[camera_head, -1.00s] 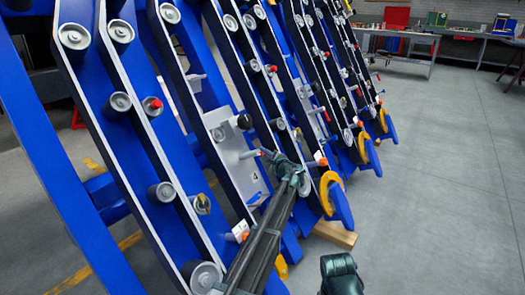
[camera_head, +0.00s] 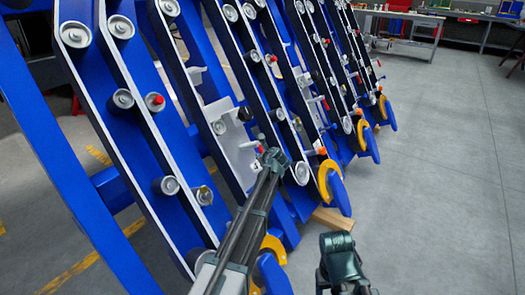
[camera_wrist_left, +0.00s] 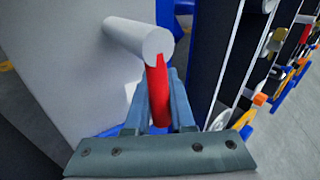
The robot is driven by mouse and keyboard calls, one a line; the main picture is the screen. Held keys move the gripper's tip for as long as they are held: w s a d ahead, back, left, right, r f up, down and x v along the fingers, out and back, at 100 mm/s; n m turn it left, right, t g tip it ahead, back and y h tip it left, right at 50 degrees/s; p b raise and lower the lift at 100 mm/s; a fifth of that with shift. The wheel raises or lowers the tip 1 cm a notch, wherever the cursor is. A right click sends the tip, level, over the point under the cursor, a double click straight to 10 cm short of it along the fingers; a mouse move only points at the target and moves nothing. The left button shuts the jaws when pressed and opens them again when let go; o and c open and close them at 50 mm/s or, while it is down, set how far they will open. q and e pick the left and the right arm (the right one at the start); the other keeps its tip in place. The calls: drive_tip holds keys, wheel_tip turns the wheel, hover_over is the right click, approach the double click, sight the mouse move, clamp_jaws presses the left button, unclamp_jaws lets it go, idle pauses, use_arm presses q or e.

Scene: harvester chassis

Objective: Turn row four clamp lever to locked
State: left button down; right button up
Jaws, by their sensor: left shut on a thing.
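The clamp lever has a red handle (camera_wrist_left: 158,90) on a thick white round post (camera_wrist_left: 140,38) in the left wrist view. The post sticks out from a pale plate (camera_wrist_left: 60,70). My left gripper (camera_wrist_left: 160,112) is shut on the red handle, one finger on each side. In the head view, my left gripper (camera_head: 272,158) is at the pale row plate (camera_head: 232,132), with a bit of red showing beside its tips. The arm hides the lower plate, and I cannot read a locked mark. My right gripper (camera_head: 340,262) is low in the head view, away from the rows; its fingers are unclear.
Slanted blue rows with dark belts and rollers (camera_head: 120,98) stand close on both sides of my left arm. Yellow hooks (camera_head: 328,180) and a wooden block (camera_head: 333,218) are at their lower ends. Open grey floor (camera_head: 440,180) lies to the right, with workbenches behind.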

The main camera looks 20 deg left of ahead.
use_arm(q)
drive_tip(key=shift+s+m, duration=0.2)
drive_tip(key=shift+m, duration=0.2)
drive_tip(key=c, duration=0.8)
unclamp_jaws()
drive_tip(key=shift+o, duration=0.2)
drive_tip(key=p+v, duration=0.7)
drive_tip(key=v, duration=0.6)
drive_tip(key=shift+s+r, duration=0.25)
drive_tip(key=shift+r, duration=0.1)
